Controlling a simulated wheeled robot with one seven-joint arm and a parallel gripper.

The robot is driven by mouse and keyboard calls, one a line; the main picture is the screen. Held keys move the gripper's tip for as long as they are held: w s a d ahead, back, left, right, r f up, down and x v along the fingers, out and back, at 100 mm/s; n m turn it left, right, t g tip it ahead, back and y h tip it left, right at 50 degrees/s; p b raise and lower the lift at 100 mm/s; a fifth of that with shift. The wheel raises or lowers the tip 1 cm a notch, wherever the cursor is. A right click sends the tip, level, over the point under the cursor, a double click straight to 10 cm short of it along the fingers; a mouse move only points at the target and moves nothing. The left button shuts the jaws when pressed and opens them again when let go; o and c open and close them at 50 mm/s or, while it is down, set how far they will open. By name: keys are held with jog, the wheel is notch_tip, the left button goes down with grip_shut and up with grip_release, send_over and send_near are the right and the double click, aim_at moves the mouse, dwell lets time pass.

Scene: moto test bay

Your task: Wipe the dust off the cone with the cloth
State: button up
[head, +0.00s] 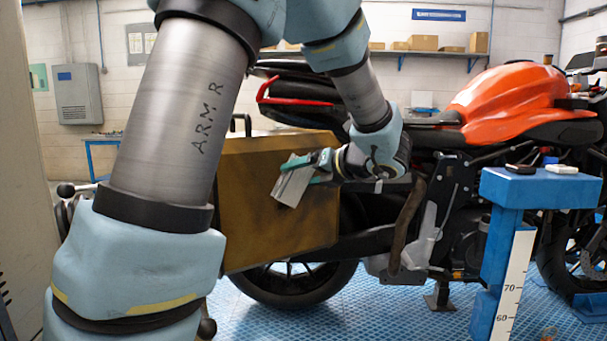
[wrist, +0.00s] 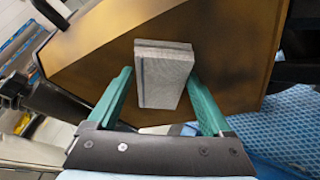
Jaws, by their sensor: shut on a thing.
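My gripper (head: 316,172) has green fingers and is shut on a grey folded cloth (head: 293,184). In the wrist view the cloth (wrist: 165,78) sits between the two finger tips and sticks out beyond them. It is in front of a large brown-gold angular body (head: 258,225) beside the motorcycle's rear wheel. The same body fills much of the wrist view (wrist: 220,45), with darker, uneven shading toward its edges. I cannot tell whether the cloth touches its face. No clear cone shape shows in either view, and I cannot tell if this body is what the task calls the cone.
The orange motorcycle (head: 515,95) stands behind and to the right. A blue stand (head: 500,235) at right carries a dark item (head: 519,168) and a white item (head: 561,169). Blue patterned flooring (head: 400,315) lies below. A shelf with boxes (head: 423,43) is on the back wall.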

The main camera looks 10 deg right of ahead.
aim_at(300, 188)
jog(key=shift+r+p, duration=0.4)
jog(key=shift+p, duration=0.05)
jog(key=shift+s+f+b, duration=0.2)
jog(key=shift+f+b, duration=0.6)
jog(key=shift+f, duration=1.15)
jog(key=shift+w+f+b, duration=0.15)
jog(key=shift+f+b, duration=0.55)
jog(key=shift+f, duration=1.05)
jog(key=shift+w+f+b, duration=0.1)
jog(key=shift+f+b, duration=0.6)
jog(key=shift+f, duration=1)
jog(key=shift+s+d+p, duration=0.25)
jog(key=shift+s+d, duration=0.1)
jog(key=shift+s, duration=0.55)
jog(key=shift+s+d+p, duration=0.25)
jog(key=shift+s+d, duration=0.1)
jog(key=shift+s, duration=0.6)
jog(key=shift+s+d+p, duration=0.25)
jog(key=shift+s+d, duration=0.1)
jog(key=shift+s, duration=0.55)
jog(key=s, duration=0.1)
jog(key=s+d, duration=0.1)
jog(key=shift+s+p, duration=0.4)
